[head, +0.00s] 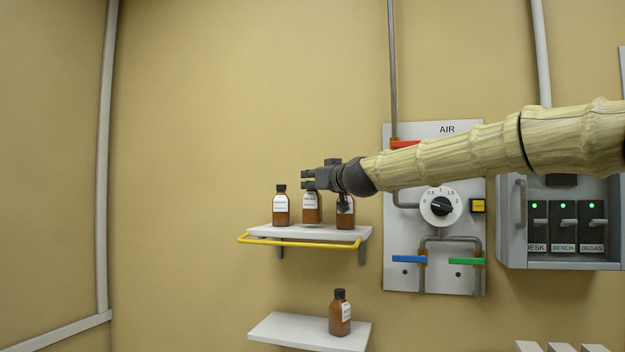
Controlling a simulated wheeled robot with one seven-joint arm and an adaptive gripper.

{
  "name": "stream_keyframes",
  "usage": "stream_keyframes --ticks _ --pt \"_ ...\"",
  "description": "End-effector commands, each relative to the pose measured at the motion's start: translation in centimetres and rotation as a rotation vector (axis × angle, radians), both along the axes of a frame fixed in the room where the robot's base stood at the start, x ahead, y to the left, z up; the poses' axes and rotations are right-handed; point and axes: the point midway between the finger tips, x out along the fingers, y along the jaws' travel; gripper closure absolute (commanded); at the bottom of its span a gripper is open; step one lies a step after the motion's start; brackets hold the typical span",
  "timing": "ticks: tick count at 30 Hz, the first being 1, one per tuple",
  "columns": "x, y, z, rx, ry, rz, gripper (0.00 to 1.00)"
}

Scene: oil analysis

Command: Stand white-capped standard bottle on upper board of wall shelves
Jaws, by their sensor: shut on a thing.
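My gripper (308,179) reaches in from the right and is shut on the top of a brown bottle (312,210) with a white label. The fingers hide this bottle's cap, so its colour cannot be told. The bottle is upright over the upper board (291,232) of the wall shelves, its base at or just above the surface; I cannot tell whether it touches. A black-capped brown bottle (281,208) stands on that board to its left. Another brown bottle (345,217) stands to its right, its top partly hidden by my gripper.
A yellow rail (300,243) runs along the upper board's front. The lower board (290,333) holds a dark-capped brown bottle (340,316). Right of the shelves are an air panel (407,280) with valves and a dial, and a grey switch box (515,255).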

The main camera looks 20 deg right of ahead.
Motion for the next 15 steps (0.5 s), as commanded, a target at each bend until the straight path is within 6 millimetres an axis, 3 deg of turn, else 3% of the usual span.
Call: stream_keyframes --ticks 11,12,15 --pt "-0.03 0.12 -0.90 0.000 -0.001 0.001 1.00" --pt "-0.03 0.11 -0.95 0.000 0.000 0.001 0.70" --pt "-0.03 0.08 -0.93 0.000 0.000 0.001 0.54"
